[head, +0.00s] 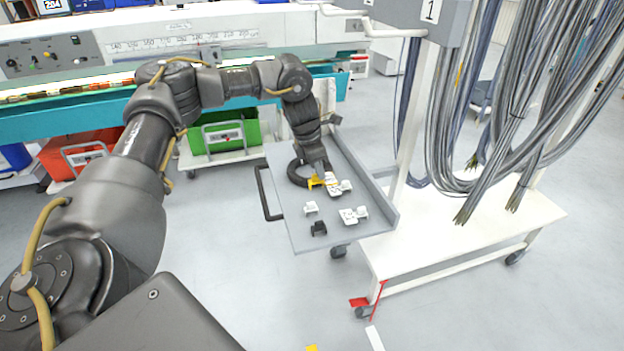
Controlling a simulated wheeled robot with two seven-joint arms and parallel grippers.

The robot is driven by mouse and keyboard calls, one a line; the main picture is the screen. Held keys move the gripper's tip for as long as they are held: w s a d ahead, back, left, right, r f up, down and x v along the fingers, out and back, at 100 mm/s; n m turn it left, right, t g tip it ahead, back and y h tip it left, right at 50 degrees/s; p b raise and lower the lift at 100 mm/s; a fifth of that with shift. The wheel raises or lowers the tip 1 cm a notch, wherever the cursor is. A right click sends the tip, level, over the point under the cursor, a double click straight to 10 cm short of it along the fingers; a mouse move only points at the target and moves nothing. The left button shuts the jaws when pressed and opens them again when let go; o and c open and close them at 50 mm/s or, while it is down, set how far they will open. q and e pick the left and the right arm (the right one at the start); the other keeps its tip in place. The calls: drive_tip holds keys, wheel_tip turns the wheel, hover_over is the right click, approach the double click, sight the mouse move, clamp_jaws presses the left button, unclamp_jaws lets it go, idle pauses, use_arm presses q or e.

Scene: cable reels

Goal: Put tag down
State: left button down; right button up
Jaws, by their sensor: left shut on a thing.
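My left gripper (327,178) reaches down over the grey tray (290,235) of a small cart. It is shut on a small tag; the yellow tag (315,183) shows right at its fingertips. Whether that tag touches the tray is too small to tell. White tags (341,188) sit close to the fingertips on the right. Another white tag (311,208), a white pair (353,214) and a black tag (318,229) lie nearer the tray's front. My right gripper is not in view.
A black ring (294,174) lies on the tray, left of the gripper. The tray has a raised right wall and a black handle (266,193) on the left. A white rack (470,225) with hanging grey cables (480,120) stands on the right. A green bin (222,132) stands behind left.

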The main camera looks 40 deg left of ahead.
use_arm(q)
drive_tip(key=a+f, duration=0.1)
drive_tip(key=f, duration=0.1)
drive_tip(key=w+a+f+p, duration=0.1)
drive_tip(key=f, duration=0.2)
drive_tip(key=a+f, duration=0.1)
drive_tip(key=f, duration=0.1)
drive_tip(key=shift+w+a+f, duration=0.15)
drive_tip(key=shift+w+a, duration=0.05)
drive_tip(key=shift+f, duration=0.25)
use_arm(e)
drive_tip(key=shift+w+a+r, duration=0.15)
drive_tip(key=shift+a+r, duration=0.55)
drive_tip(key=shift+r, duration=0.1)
use_arm(q)
drive_tip(key=shift+f, duration=0.1)
drive_tip(key=c, duration=1.5)
unclamp_jaws()
